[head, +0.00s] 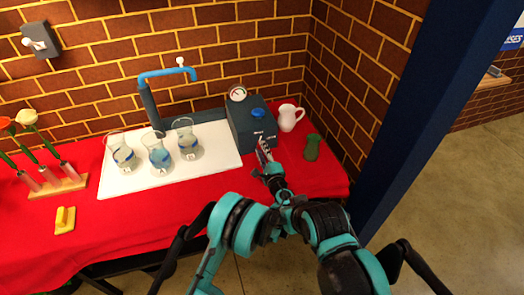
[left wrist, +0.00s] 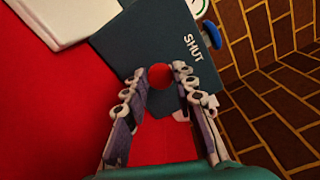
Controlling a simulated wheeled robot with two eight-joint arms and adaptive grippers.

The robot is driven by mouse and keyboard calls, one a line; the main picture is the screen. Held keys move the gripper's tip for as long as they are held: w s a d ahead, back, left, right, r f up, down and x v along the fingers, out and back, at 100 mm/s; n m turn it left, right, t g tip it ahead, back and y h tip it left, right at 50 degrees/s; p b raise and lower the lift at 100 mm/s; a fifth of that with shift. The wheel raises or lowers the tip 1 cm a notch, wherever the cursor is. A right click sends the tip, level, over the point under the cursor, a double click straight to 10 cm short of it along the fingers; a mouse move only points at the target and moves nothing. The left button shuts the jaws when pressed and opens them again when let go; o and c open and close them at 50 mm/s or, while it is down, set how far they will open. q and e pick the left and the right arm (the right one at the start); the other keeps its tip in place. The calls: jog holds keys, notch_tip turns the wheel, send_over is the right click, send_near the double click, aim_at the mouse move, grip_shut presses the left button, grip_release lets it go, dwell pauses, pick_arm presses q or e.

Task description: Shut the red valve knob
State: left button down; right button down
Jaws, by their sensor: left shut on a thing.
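The red valve knob (left wrist: 160,76) is a small red ball on the front of a dark blue box (left wrist: 140,42) in the left wrist view. The word SHUT is printed on the box to the right of the knob. My left gripper (left wrist: 160,74) is shut on the knob, with one fingertip on each side of it. In the head view my left gripper (head: 264,153) is at the front of the box (head: 243,135) and hides the knob. My right gripper is not in view.
The box carries a gauge (head: 237,94) and a blue cap (head: 258,113). A white jug (head: 290,117) and a green vase (head: 312,147) stand to its right. Three glass flasks (head: 158,153) stand on a white board (head: 215,168) to its left. A blue pillar rises at the right.

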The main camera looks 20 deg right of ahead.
pick_arm(q)
jog(key=shift+n, duration=1.9)
jog(key=c, duration=1.2)
grip_release()
jog(key=shift+w, duration=0.1)
